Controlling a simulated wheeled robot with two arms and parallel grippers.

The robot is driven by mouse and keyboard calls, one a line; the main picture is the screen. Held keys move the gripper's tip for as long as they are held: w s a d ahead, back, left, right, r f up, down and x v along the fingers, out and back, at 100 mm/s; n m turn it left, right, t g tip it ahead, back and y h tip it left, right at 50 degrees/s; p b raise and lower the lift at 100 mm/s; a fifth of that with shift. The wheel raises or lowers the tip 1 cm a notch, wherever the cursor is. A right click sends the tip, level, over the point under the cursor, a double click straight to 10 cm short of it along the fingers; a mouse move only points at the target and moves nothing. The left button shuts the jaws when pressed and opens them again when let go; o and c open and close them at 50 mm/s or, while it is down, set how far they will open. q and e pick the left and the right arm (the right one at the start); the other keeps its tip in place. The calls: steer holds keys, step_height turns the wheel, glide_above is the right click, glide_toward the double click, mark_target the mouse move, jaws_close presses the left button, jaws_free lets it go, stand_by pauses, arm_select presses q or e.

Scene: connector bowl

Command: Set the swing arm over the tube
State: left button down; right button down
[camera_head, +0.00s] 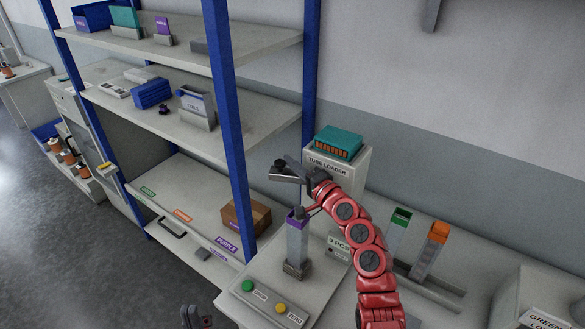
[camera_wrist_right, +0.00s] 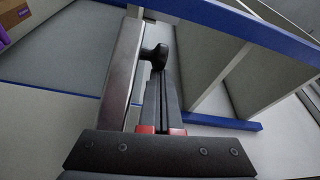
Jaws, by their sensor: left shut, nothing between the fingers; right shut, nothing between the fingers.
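The tube (camera_head: 297,245), grey with a purple top, stands upright in a small holder in front of the tube loader (camera_head: 350,185). The swing arm is a grey metal bar (camera_head: 285,178) at the loader's left, above the tube's top. In the right wrist view the bar (camera_wrist_right: 121,75) runs along the left of my fingers, with a black knob (camera_wrist_right: 156,53) at their tips. My right gripper (camera_head: 297,165) is shut and empty, beside the bar; whether it touches is unclear. My left gripper (camera_head: 195,318) is shut and empty, low at the bottom edge.
A blue-posted shelf (camera_head: 228,120) stands close on the left, with a box (camera_head: 247,217) on its lower level. Green (camera_head: 247,286) and yellow (camera_head: 281,308) buttons sit in front of the tube. Green-topped (camera_head: 397,232) and orange-topped (camera_head: 430,250) tubes stand at the right in a rack.

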mark_target(294, 177)
steer(key=s+n+g+y+b, duration=0.1)
steer(key=n+g+y+b, duration=0.1)
steer(key=b, duration=0.2)
steer(key=s+n+g+y+b, duration=0.2)
steer(key=g+b, duration=0.1)
steer(key=b, duration=0.2)
steer(key=s+f+n+g+y+b, duration=0.1)
steer(key=n+g+y+b, duration=0.1)
steer(key=b, duration=0.3)
steer(key=shift+s+d+g, duration=0.15)
steer(key=shift+s+g, duration=0.1)
steer(key=shift+g, duration=0.15)
steer(key=shift+s+d+r+n+g+y+b, duration=0.1)
steer(key=shift+s+r+n+g+y+b, duration=0.1)
steer(key=shift+n+g+b, duration=0.2)
steer(key=shift+s+d+r+n+g+y+b, duration=0.1)
steer(key=shift+s+n+g+y+b, duration=0.15)
steer(key=shift+g, duration=0.25)
steer(key=shift+s+d+r+n+g+b, duration=0.15)
steer(key=shift+s+n+g+b, duration=0.25)
steer(key=shift+n+g, duration=0.4)
steer(key=shift+s+d+p, duration=0.65)
steer(key=shift+s+d, duration=0.35)
steer(key=shift+s, duration=0.25)
